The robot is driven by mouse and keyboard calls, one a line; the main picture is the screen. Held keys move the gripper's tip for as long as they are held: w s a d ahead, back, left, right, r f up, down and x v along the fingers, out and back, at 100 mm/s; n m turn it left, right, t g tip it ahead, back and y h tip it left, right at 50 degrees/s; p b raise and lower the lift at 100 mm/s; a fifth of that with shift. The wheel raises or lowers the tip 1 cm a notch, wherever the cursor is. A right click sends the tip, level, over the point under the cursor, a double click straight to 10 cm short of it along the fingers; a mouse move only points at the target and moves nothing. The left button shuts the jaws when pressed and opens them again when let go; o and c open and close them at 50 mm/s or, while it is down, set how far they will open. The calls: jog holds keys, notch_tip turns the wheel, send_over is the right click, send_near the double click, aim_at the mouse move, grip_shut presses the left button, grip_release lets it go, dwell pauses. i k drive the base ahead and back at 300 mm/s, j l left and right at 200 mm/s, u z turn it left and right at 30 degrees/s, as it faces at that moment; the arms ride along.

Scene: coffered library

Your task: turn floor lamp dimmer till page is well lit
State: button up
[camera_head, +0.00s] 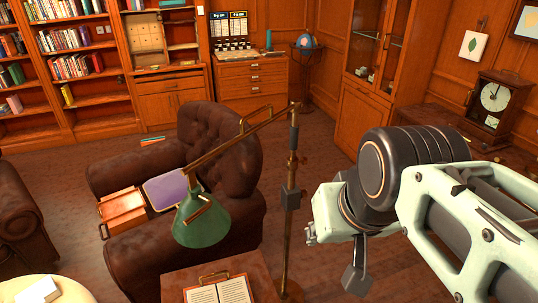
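The floor lamp has a brass pole (288,240), a jointed brass arm and a green shade (203,222) hanging left of the pole. A dark box (291,198) sits partway up the pole; I cannot tell whether it is the dimmer.
The board rests on a wooden side table (257,266). A round pale table (75,290) is at bottom left. A mantel clock (493,100) stands at right. Floor behind the pole is clear.

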aim_at(304, 193)
jog(key=l+u, duration=0.15)
jog(key=u, duration=0.2)
jog(key=l+u, duration=0.15)
jog(key=u, duration=0.25)
jog(key=k+l+u, duration=0.1)
jog(key=l+u, duration=0.35)
jog(key=l, duration=0.3)
jog(key=k+l+u, duration=0.1)
jog(key=l, duration=0.25)
jog(key=l+u, duration=0.1)
jog(key=l, duration=0.25)
jog(key=k+l, duration=0.15)
jog(key=l, duration=0.2)
jog(key=k+l, duration=0.1)
jog(key=l, duration=0.25)
jog(key=k+l, duration=0.15)
jog(key=l, duration=0.2)
jog(key=k+l, duration=0.1)
jog(key=l, duration=0.3)
jog(key=i+j+z, duration=0.1)
jog(key=z, duration=0.25)
jog(key=i+j+z, duration=0.1)
jog(key=i+z, duration=0.15)
jog(key=z, duration=0.15)
jog(key=i+l, duration=0.15)
jog(key=i, duration=0.2)
jog(key=j+u, duration=0.05)
